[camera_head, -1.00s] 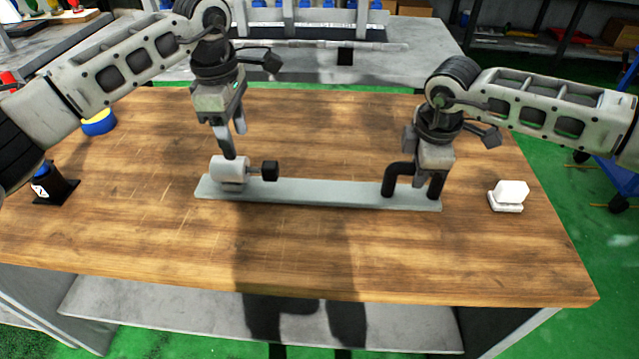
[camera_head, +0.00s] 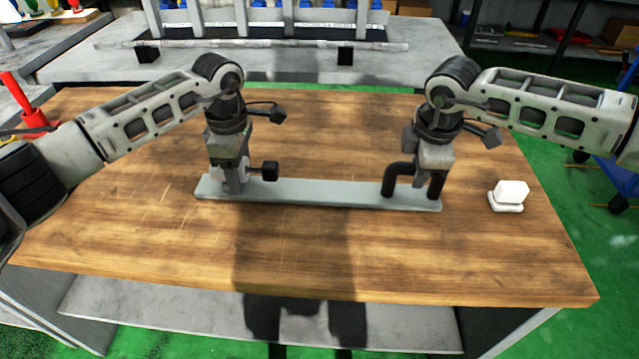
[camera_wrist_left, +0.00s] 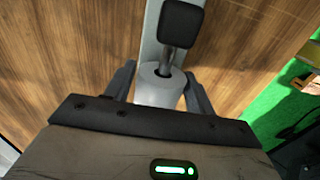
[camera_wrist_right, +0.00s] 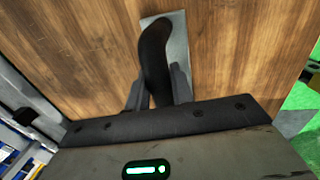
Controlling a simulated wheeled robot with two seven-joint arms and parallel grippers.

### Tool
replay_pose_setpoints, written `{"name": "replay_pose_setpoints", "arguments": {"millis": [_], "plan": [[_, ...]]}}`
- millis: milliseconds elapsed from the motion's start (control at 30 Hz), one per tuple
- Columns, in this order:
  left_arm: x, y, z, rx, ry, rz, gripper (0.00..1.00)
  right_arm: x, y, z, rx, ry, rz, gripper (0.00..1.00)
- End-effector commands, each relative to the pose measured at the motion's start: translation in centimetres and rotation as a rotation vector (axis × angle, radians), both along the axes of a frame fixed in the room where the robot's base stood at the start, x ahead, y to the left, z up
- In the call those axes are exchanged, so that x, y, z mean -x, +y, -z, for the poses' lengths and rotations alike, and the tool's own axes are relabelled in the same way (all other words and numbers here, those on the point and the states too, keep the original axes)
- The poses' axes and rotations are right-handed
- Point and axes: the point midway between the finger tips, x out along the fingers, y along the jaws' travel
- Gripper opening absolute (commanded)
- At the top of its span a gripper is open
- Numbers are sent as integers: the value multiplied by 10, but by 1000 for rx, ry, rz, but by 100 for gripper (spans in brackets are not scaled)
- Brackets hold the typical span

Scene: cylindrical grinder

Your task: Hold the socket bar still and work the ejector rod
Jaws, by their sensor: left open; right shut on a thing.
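The socket bar (camera_head: 320,193) is a long flat grey bar lying across the wooden table. A white cylindrical socket stands at its left end and shows in the left wrist view (camera_wrist_left: 158,90). A rod with a black block-shaped knob (camera_head: 270,171) sticks out of the socket to the right. My left gripper (camera_head: 232,188) is down around the socket, its open fingers one on each side; I cannot tell whether they touch it. A black arched handle (camera_head: 398,172) rises from the bar's right end. My right gripper (camera_wrist_right: 157,92) is shut on this handle.
A small white block on a base (camera_head: 509,195) sits on the table right of the bar. A red object (camera_head: 30,110) stands past the table's left edge. The table front and middle are clear. A grey bench (camera_head: 420,50) stands behind.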

Motion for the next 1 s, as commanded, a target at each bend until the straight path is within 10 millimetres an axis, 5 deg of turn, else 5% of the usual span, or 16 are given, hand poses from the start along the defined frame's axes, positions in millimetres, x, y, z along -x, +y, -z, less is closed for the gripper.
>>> {"name": "replay_pose_setpoints", "arguments": {"millis": [233, 367, 1000], "plan": [[0, 0, 0, 0, 0, 0, 52, 0, 0, -1, -1, -2, 0, 0], [0, 0, 0, 0, 0, 0, 18, 0, 0, -1, -1, -2, 0, 0], [0, -20, 0, 10, -1, 5, 18, 0, 4, -1, -6, -1, -4, 0]]}}
